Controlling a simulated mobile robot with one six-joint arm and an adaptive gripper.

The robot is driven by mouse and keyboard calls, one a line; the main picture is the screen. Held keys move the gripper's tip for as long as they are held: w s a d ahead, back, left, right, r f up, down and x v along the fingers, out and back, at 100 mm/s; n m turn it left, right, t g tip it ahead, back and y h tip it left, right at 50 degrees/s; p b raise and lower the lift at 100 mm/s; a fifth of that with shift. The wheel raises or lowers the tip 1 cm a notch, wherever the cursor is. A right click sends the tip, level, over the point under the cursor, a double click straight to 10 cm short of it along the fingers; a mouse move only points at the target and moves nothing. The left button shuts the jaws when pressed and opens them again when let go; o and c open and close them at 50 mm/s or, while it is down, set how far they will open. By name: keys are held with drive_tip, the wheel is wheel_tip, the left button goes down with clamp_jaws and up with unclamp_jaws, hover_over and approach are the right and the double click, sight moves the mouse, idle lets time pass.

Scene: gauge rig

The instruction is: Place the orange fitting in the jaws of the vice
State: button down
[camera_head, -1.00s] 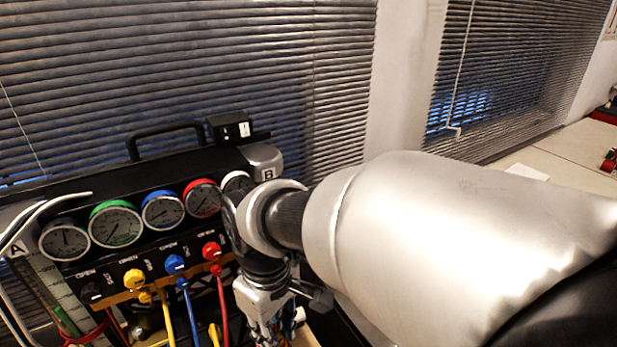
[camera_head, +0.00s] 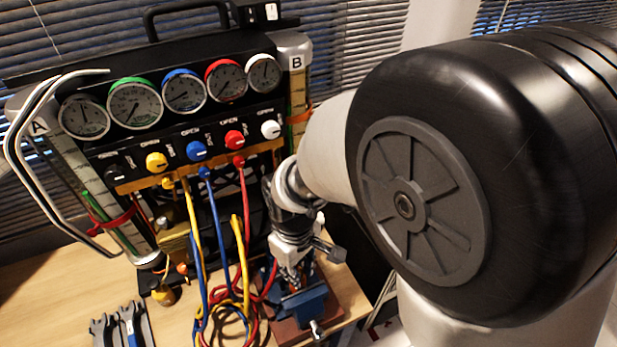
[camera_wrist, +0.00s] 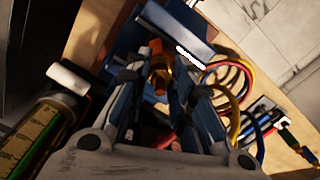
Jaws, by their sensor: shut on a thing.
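The orange fitting (camera_wrist: 159,66) is between the fingertips of my gripper (camera_wrist: 157,80) in the wrist view. My gripper is shut on it. In the head view my gripper (camera_head: 293,272) points down just over the blue vice (camera_head: 306,304) on its reddish-brown base. In the wrist view the vice's blue jaws (camera_wrist: 178,27) lie right by the fitting. I cannot tell whether the fitting is between the jaws or above them, as my fingers and arm hide part of this.
The gauge rig (camera_head: 190,140) with its dials and coloured knobs stands behind. Yellow, blue and red hoses (camera_head: 215,290) hang and coil left of the vice. Dark grey tools (camera_head: 122,327) lie at the front left. Bare tabletop (camera_head: 50,290) shows at the left.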

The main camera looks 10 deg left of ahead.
drive_tip(key=shift+f, duration=0.35)
drive_tip(key=shift+f, duration=0.2)
drive_tip(key=c, duration=1.4)
unclamp_jaws()
wheel_tip(320, 180, up, 12)
drive_tip(key=p, duration=0.3)
drive_tip(key=shift+d+r, duration=0.1)
drive_tip(key=shift+r, duration=0.1)
drive_tip(key=s+d+r+m+t, duration=0.2)
drive_tip(key=s+d+r+m, duration=0.2)
drive_tip(key=d, duration=0.6)
drive_tip(key=s+d+r+m+t, duration=0.2)
drive_tip(key=s+d+r+m, duration=0.3)
drive_tip(key=d, duration=0.5)
drive_tip(key=shift+s+d+r+m+t, duration=0.2)
drive_tip(key=shift+r+m+t, duration=0.1)
drive_tip(key=shift+r+m, duration=0.6)
